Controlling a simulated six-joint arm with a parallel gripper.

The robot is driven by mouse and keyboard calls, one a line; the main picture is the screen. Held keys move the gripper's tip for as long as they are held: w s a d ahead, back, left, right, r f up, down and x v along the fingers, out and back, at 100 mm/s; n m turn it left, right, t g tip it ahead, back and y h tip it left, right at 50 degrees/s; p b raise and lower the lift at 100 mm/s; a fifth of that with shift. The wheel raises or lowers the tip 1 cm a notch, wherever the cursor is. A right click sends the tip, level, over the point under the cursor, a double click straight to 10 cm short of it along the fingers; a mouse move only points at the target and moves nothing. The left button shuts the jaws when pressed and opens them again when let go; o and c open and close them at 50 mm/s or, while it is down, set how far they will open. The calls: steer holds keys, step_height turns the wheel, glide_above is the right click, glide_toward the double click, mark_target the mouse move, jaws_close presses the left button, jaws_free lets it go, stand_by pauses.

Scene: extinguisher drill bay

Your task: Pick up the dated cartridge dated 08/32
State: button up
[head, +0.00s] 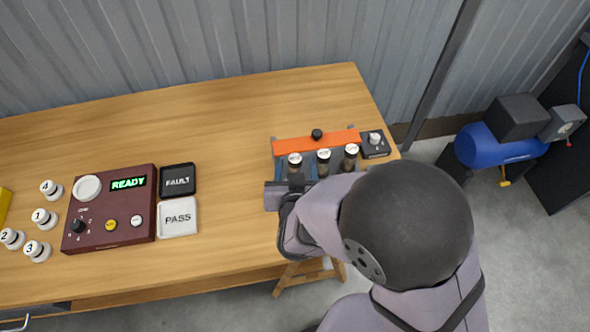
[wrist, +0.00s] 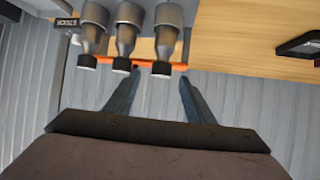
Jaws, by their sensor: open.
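Three dated cartridges stand in a row in an orange-edged rack (head: 300,145): a left one (head: 295,160), a middle one (head: 324,156) and a right one (head: 351,150). Their white tops carry dark print too small to read, so I cannot tell which is 08/32. In the wrist view the cartridges show as grey bodies with dark ends, one of them (wrist: 163,45) at the right of the row. My gripper (wrist: 160,76) is open and empty. Its fingers point toward the rack, near the left cartridge in the head view. My arm hides the rack's front.
Left are a FAULT tray (head: 178,180), a PASS tray (head: 178,218), a maroon READY console (head: 110,215) and several numbered white-topped pieces (head: 40,218). The table (head: 235,120) is clear between trays and rack.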

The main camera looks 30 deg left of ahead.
mark_target(295, 160)
steer(key=shift+p+x, duration=0.8)
steer(key=shift+x, duration=1.8)
steer(key=shift+s+f, duration=0.1)
jaws_close()
